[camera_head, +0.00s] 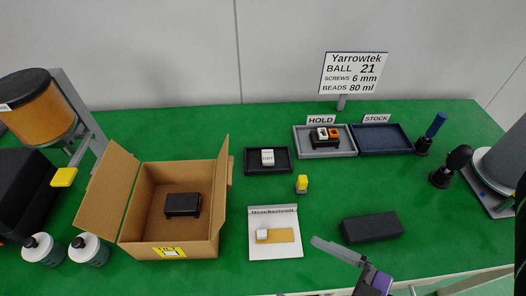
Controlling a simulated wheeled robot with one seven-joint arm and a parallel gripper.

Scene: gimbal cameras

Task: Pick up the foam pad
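The foam pad is most likely the flat dark rectangular block (372,228) lying on the green table, right of centre near the front. A grey bar with a dark and purple body, which looks like my gripper (338,251), reaches in from the bottom edge. It is just in front and to the left of the dark block, apart from it in the picture. Its fingers cannot be made out clearly, and I see nothing held in it.
An open cardboard box (230,190) with a black part (182,204) inside stands at left. A white board (276,249) lies left of the pad. A small yellow-topped item (301,184) and trays, including a blue one (382,151), are behind. A dark round-headed tool (455,160) stands right.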

